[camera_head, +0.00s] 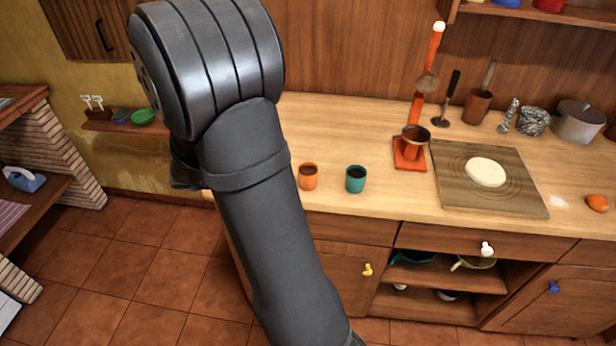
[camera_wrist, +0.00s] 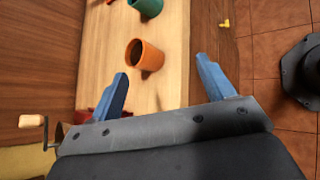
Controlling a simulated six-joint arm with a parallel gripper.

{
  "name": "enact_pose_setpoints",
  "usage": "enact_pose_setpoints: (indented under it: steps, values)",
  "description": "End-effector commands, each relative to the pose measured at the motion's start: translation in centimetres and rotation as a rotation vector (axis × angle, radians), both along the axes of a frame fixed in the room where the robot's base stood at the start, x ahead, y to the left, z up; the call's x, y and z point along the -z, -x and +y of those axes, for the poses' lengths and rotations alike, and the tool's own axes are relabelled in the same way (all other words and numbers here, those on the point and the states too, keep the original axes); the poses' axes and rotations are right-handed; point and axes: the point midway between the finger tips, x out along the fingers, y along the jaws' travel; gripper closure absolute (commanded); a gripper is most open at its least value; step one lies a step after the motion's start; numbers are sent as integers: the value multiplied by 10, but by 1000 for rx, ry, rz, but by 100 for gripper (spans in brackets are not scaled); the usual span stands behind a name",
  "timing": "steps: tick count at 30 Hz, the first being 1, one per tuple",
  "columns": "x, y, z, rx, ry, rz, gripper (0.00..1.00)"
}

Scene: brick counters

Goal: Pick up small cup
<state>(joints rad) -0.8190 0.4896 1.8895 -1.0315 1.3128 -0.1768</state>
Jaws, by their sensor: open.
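Two small cups stand upright on the wooden counter. The orange cup (camera_head: 308,177) is just right of my arm in the head view, and the teal cup (camera_head: 355,179) is a little further right. In the wrist view the orange cup (camera_wrist: 145,55) lies ahead of my gripper (camera_wrist: 165,90), beyond the two blue fingertips and apart from them. The teal cup (camera_wrist: 147,7) is partly cut off at the top edge there. My gripper is open with nothing between its fingers. In the head view the gripper is hidden behind my arm.
A wooden board (camera_head: 490,199) with pale dough (camera_head: 486,172) lies right of an orange stand (camera_head: 410,152). Utensils and a metal pot (camera_head: 577,122) stand at the back right. A crank handle (camera_wrist: 32,121) shows left of my gripper. The counter around the cups is clear.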

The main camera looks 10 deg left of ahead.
Motion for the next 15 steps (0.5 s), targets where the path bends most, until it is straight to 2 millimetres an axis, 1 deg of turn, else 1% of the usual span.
enact_pose_setpoints:
  steps: [1,3,6,9,11,15]
  values:
    - [3,6,7,-119,91,61,25]
    - [6,10,15,-263,210,136,25]
    - [8,16,25,-416,349,214,25]
    - [9,19,31,-507,437,262,25]
    - [10,20,32,-535,467,279,25]
    - [14,12,26,-550,485,291,25]
